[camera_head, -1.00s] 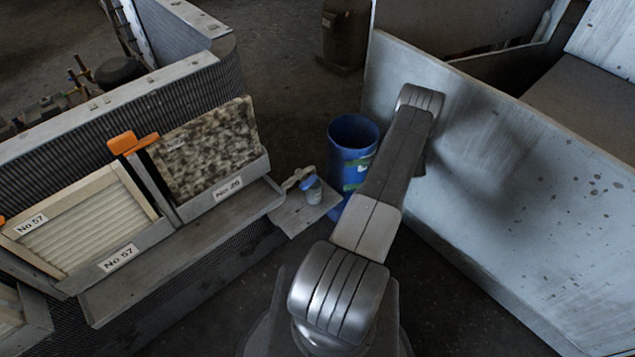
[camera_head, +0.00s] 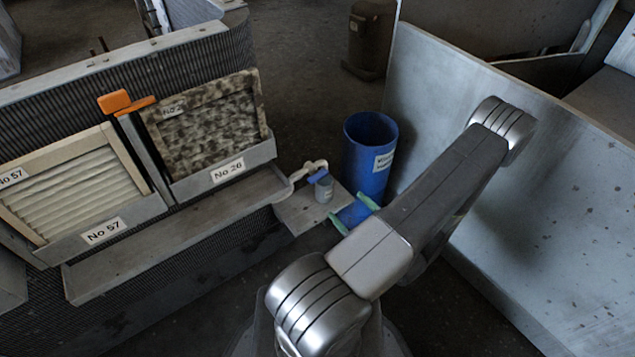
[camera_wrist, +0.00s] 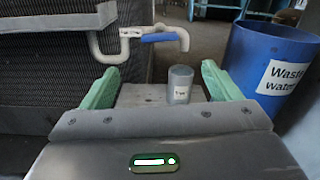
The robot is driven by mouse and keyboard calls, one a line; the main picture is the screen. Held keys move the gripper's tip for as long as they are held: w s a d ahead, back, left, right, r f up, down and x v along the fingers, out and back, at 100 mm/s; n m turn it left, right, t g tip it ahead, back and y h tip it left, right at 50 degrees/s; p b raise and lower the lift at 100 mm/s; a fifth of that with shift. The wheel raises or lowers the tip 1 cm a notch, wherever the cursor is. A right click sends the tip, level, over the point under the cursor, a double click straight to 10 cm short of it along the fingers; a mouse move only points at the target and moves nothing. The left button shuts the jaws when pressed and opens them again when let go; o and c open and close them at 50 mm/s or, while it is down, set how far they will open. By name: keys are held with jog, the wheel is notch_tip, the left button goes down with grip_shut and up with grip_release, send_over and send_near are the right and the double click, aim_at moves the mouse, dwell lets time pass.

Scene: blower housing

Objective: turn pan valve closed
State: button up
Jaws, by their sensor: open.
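The pan valve is a blue lever (camera_head: 318,176) on a pale pipe (camera_head: 299,174) at the end of the filter housing. In the wrist view the blue lever (camera_wrist: 160,38) lies roughly level, in line with the pipe (camera_wrist: 103,50). A small grey cup (camera_head: 324,190) stands on a plate below the pipe's outlet and also shows in the wrist view (camera_wrist: 180,85). My gripper (camera_head: 353,212) has green fingers, spread wide and empty. In the wrist view my gripper (camera_wrist: 160,86) faces the valve; the lever appears above and beyond the fingers, apart from them.
A blue waste water bin (camera_head: 369,155) stands just right of the plate (camera_head: 292,212) and close to my right finger in the wrist view. Framed filters (camera_head: 205,125) and a ledge (camera_head: 185,238) are at left. A large grey panel (camera_head: 560,190) stands at right.

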aim_at(321, 179)
jog(key=b+x, duration=0.1)
jog(key=x, duration=1.2)
jog(key=shift+w+a, duration=0.15)
jog(key=shift+c, duration=0.4)
jog(key=c, duration=0.9)
jog(key=shift+m+b, duration=0.3)
jog(key=shift+m, duration=0.4)
jog(key=o, duration=1)
jog(key=p+v, duration=0.1)
jog(key=v, duration=1.3)
jog(key=shift+p, duration=0.4)
